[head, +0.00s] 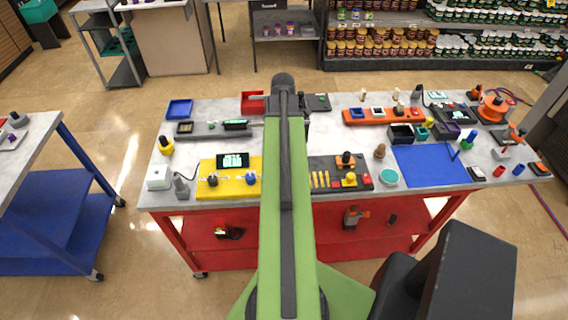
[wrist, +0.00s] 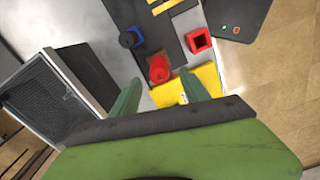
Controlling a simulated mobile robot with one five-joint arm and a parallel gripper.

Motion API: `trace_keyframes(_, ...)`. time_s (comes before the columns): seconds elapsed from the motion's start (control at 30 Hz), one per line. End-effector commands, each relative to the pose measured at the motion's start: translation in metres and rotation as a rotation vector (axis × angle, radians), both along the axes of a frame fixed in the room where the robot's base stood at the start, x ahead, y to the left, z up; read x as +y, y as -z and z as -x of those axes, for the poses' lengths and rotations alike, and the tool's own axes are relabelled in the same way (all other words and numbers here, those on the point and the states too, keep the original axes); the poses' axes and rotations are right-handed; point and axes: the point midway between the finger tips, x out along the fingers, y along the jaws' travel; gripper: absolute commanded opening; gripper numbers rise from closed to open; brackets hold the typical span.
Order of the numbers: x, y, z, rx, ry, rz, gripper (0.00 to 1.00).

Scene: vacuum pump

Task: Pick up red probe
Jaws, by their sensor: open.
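My gripper (wrist: 160,77) is open in the wrist view, with its two green fingers apart and nothing held between them. A rounded red piece (wrist: 159,68) lies beyond the fingertips, at the edge of a dark board beside a yellow block. I cannot tell whether this is the red probe. In the head view my green arm reaches over the middle of the red-framed workbench (head: 455,208), and my gripper cannot be made out there. A small red cylinder (head: 499,171) lies at the right end of the bench.
In the wrist view, a blue round part (wrist: 130,38) and a red square frame (wrist: 200,40) flank the red piece. The head view shows a yellow board (head: 230,190), a blue mat (head: 425,172) and a red tray (head: 252,102). A blue-framed table (head: 45,215) stands left across open floor.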

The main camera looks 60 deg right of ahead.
Motion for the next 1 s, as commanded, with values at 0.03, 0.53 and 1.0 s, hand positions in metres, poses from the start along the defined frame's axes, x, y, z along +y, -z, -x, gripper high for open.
trace_keyframes(0.03, 0.0, 0.013, 0.0, 0.0, 0.0, 0.0, 0.54)
trace_keyframes(0.53, -0.003, 0.059, 0.003, 0.0, -0.002, 0.0, 0.54)
trace_keyframes(1.0, -0.002, 0.062, 0.002, 0.0, -0.002, 0.0, 0.33)
